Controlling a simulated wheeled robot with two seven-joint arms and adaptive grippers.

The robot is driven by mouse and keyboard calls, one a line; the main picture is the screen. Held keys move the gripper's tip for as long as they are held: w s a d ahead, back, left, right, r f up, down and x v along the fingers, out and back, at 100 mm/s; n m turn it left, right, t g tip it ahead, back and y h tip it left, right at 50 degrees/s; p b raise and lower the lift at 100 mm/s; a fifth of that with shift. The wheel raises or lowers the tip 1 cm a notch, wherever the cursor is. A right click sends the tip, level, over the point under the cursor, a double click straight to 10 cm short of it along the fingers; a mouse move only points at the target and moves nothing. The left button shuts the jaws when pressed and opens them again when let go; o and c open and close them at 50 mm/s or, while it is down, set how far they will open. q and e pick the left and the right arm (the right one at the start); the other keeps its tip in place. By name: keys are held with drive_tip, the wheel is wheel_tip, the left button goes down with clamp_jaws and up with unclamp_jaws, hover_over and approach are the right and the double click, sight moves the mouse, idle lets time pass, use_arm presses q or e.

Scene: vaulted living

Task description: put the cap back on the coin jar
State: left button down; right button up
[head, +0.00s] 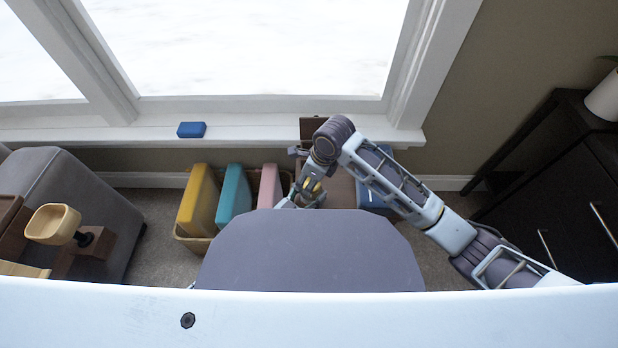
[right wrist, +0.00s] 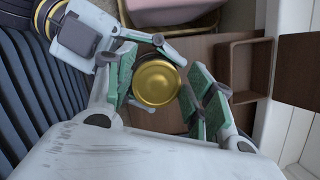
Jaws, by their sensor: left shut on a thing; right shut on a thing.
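The gold round cap (right wrist: 157,83) shows from above in the right wrist view, between the green-padded fingers of my right gripper (right wrist: 165,90), which is shut on it. My left gripper (right wrist: 155,42) comes in from the upper left there, its fingers lower and around the thing under the cap. That thing, seemingly the coin jar, is hidden by the cap. I cannot tell whether the cap touches it. In the head view my right gripper (head: 308,192) is over the low brown surface, and my body hides most of the left arm.
A basket (head: 188,240) with yellow, teal and pink upright items stands left of the grippers. A blue box (head: 191,130) lies on the windowsill (head: 255,131). A blue object (head: 378,197) is beside my right arm. A grey sofa (head: 75,175) is left, a dark cabinet (head: 560,200) right.

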drive_tip(key=shift+o, duration=0.2)
drive_tip(key=shift+s+a+f, duration=0.1)
drive_tip(key=shift+s, duration=0.15)
idle(0.4)
drive_tip(key=o, duration=0.6)
drive_tip(key=shift+w, duration=0.1)
drive_tip(key=shift+r, duration=2.3)
